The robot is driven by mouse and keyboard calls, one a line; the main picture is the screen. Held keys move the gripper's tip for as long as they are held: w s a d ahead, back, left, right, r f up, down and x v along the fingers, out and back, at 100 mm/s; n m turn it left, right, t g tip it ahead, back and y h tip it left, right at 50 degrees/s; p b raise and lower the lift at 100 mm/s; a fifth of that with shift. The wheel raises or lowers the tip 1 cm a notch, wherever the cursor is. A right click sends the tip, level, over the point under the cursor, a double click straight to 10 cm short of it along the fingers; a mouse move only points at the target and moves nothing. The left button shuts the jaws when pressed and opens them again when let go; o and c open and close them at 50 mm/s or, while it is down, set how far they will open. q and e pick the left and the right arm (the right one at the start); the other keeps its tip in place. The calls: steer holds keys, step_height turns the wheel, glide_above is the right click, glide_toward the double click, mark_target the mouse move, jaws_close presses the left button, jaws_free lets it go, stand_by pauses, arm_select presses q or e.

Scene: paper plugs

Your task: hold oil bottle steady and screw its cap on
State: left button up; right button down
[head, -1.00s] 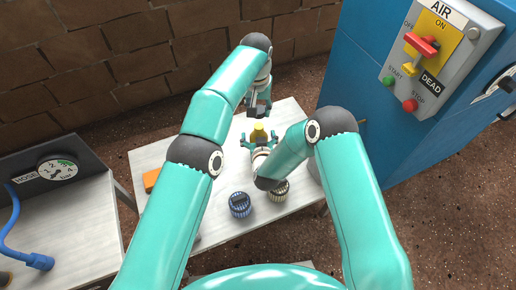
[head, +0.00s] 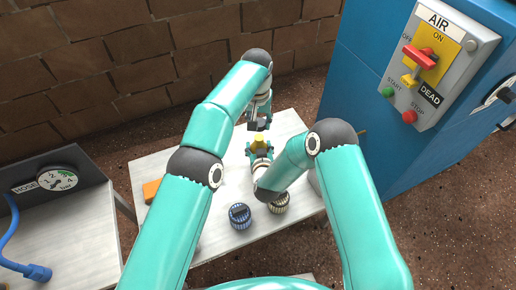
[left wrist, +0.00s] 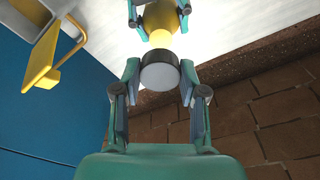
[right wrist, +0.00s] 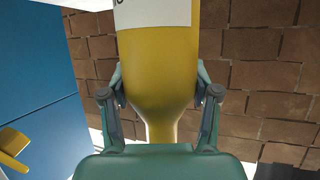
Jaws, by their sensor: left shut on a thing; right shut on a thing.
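The oil bottle (head: 259,140) is yellow and stands above the white table. In the right wrist view its yellow body (right wrist: 158,75), with a white label, fills the space between the fingers. My right gripper (head: 260,151) is shut on it. My left gripper (head: 258,124) is just beyond the bottle in the head view. It is shut on the cap (left wrist: 160,76), a grey disc with a dark rim, seen in the left wrist view. The cap lines up with the bottle's neck (left wrist: 160,39); I cannot tell whether they touch.
The white table (head: 205,165) carries an orange block (head: 151,190) at left, and a blue ribbed jar (head: 240,216) and a pale ribbed jar (head: 278,203) in front. A blue cabinet (head: 365,100) with an air switch panel stands right. A grey hose bench (head: 75,235) stands left.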

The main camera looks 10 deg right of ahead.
arm_select(q)
glide_above(260, 142)
steer(key=shift+a+f, duration=0.2)
steer(key=shift+f, duration=1.9)
steer(key=shift+s+f, duration=0.1)
steer(key=shift+f, duration=0.8)
steer(key=shift+f, duration=0.55)
steer(key=m, duration=0.5)
steer(key=shift+m, duration=0.3)
steer(key=m, duration=0.4)
steer(key=shift+g+h, duration=0.4)
steer(key=o, duration=0.7)
